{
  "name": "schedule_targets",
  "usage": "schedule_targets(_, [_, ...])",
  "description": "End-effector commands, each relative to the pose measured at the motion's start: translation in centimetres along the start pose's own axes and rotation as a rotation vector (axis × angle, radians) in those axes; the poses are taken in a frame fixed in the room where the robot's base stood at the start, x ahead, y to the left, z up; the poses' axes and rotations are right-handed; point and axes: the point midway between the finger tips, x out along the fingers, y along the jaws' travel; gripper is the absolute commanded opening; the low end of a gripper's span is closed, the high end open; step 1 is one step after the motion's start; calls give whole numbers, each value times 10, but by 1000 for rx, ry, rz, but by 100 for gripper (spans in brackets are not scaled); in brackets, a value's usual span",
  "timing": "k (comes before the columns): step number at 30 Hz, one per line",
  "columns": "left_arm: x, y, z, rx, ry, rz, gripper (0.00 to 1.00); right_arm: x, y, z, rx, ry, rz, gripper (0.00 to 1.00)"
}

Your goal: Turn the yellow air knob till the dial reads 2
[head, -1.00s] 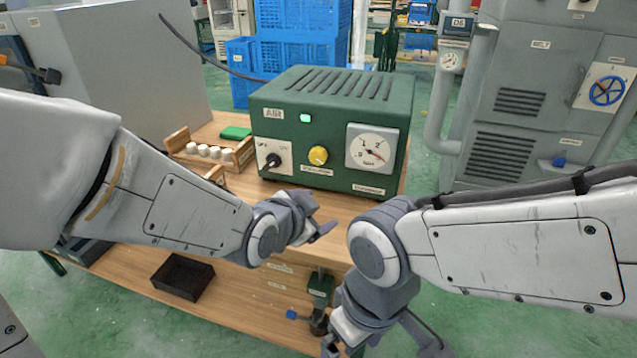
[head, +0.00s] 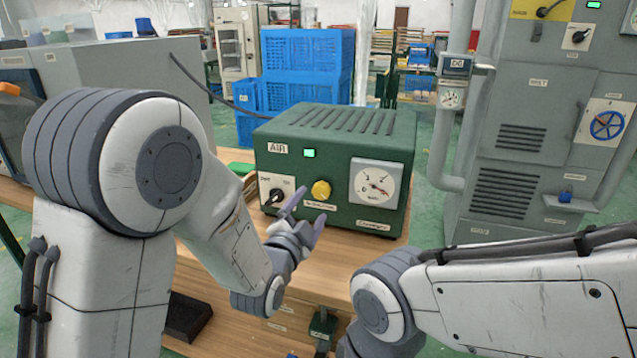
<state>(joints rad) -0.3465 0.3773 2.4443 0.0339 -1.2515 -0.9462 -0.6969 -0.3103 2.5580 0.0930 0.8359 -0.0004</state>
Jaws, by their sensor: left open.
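The green air box (head: 335,160) stands on the wooden bench with its green lamp (head: 309,153) lit. The yellow air knob (head: 321,190) is on its front, between a black switch (head: 275,195) and the white dial (head: 376,185). The dial's needle points to the lower right, but the number it reads is too small to tell. My left gripper (head: 307,218) is open just below and in front of the knob, with one finger to the knob's lower left and the other below it. It looks apart from the knob. My right gripper is out of view below; only my right arm shows.
A dark tray (head: 187,316) lies low at the front of the bench. Blue crates (head: 307,65) stand behind the box. A grey cabinet (head: 540,130) with a blue handwheel stands at the right. The bench top before the dial is clear.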

Motion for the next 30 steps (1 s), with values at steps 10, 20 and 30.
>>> schedule_targets(10, [57,2,2,0,0,0,81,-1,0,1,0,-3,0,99])
schedule_targets(20, [65,2,2,0,0,0,81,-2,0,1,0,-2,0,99])
schedule_targets(30, [65,2,2,-1,0,0,0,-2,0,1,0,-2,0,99])
